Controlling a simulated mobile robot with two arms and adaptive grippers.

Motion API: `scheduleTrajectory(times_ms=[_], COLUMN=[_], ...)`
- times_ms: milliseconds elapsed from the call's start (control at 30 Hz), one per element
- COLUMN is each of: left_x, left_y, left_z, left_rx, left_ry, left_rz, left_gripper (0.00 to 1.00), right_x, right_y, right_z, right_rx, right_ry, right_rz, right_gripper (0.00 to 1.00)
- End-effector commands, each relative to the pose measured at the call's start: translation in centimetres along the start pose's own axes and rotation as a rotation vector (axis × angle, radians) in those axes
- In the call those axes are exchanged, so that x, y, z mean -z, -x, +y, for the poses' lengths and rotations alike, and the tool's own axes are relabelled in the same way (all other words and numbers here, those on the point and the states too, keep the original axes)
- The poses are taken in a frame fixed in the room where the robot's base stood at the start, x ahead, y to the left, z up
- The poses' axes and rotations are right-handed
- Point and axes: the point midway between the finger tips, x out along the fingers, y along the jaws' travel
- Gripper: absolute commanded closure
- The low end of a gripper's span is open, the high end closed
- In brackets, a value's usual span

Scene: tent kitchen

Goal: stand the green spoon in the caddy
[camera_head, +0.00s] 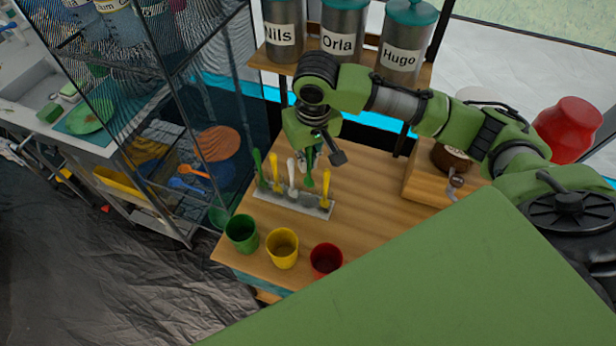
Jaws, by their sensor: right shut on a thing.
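A long pale holder (262,196), which looks like the caddy, lies on the wooden table with several spoons standing in a row. At its left end is a green spoon (258,164), then a yellow one (274,172) and a white one (291,172); another yellow one (326,184) is at the right end. My right gripper (312,155) is above the holder, shut on a second green spoon (309,181) that hangs below it. I cannot tell whether this spoon's lower end is in the holder or just above it. My left gripper is not in view.
A green cup (241,233), a yellow cup (282,247) and a red cup (326,259) stand near the table's front edge. Labelled canisters (343,36) stand on a shelf behind. A wooden box (418,184) is to the right. A wire rack (183,150) stands left.

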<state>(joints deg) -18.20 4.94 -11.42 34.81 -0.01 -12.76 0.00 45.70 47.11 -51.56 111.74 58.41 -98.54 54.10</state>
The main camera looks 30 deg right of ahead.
Motion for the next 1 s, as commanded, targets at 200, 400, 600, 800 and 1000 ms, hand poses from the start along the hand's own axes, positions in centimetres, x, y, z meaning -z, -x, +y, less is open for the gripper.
scheduleTrajectory(times_ms=[200, 400, 600, 800, 1000], left_x=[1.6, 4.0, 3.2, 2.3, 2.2], left_y=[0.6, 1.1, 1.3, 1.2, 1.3], left_z=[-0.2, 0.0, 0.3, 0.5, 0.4], left_rx=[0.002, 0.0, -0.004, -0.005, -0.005], left_ry=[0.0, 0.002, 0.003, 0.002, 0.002], left_rz=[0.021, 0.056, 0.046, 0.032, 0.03], left_gripper=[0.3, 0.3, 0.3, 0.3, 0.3], right_x=[-0.4, -0.8, -0.9, -0.9, -0.9], right_y=[-3.4, -5.5, -7.6, -7.7, -7.9], right_z=[0.0, 0.0, 0.0, 0.0, 0.0], right_rx=[0.0, -0.001, 0.0, 0.001, 0.001], right_ry=[0.0, 0.0, 0.0, 0.001, 0.001], right_rz=[0.0, -0.002, 0.0, 0.001, 0.002], right_gripper=[1.0, 1.0, 1.0, 1.0, 0.81])
